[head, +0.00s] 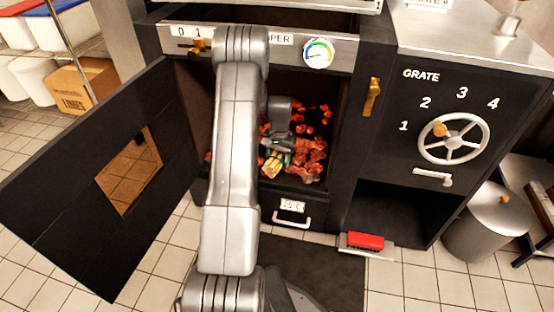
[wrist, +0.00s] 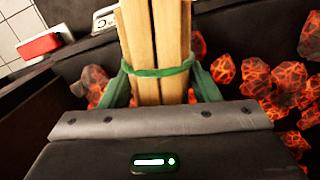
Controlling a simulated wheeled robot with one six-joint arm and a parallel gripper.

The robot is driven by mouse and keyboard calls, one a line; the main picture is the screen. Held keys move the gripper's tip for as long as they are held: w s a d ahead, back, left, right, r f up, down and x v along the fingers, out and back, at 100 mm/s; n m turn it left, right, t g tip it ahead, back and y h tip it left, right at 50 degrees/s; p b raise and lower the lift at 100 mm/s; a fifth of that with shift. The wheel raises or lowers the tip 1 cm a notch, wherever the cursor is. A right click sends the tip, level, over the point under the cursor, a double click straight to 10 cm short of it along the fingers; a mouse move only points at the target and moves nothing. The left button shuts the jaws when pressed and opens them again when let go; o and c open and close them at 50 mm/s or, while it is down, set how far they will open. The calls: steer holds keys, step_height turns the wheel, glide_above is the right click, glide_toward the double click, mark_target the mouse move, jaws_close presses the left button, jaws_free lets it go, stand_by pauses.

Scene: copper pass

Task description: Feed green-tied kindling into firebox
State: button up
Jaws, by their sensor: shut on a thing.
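The kindling bundle (wrist: 157,45) is a set of pale wooden sticks bound with a green tie (wrist: 160,72). My gripper (wrist: 160,90) is shut on it, with a finger on each side near the tie. In the head view the bundle (head: 272,163) and my gripper (head: 277,147) are inside the open firebox (head: 340,140), in front of and above glowing coals (head: 310,150). My arm hides the firebox's left part. I cannot tell whether the bundle touches the coals.
The firebox door (head: 60,185) stands swung open to the left. A grate wheel (head: 453,139) is on the right panel. A drawer with a handle (head: 292,219) lies below the opening. A red block (head: 365,241) rests on a pale plate on the floor. A metal bin (head: 487,222) stands at right.

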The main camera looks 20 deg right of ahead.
mark_target(271, 163)
steer(key=o, duration=1.2)
steer(key=r, duration=0.2)
steer(key=r+p, duration=0.1)
steer(key=r, duration=0.2)
steer(key=r+p, duration=0.1)
steer(key=r, duration=0.1)
steer(key=shift+w+d+r, duration=0.25)
steer(key=shift+d, duration=0.05)
steer(key=f, duration=0.2)
steer(key=f+b, duration=0.1)
steer(key=f, duration=0.2)
steer(key=f+b, duration=0.1)
steer(key=f, duration=0.2)
steer(key=shift+s+a, duration=0.25)
steer(key=shift+a, duration=0.05)
steer(key=shift+s+a+r, duration=0.3)
steer(key=shift+s+a, duration=0.4)
steer(key=shift+s+a+r, duration=0.25)
steer(key=shift+s+a, duration=0.4)
steer(key=shift+a, duration=0.05)
steer(key=shift+s+a+r, duration=0.3)
steer(key=shift+s+a, duration=0.4)
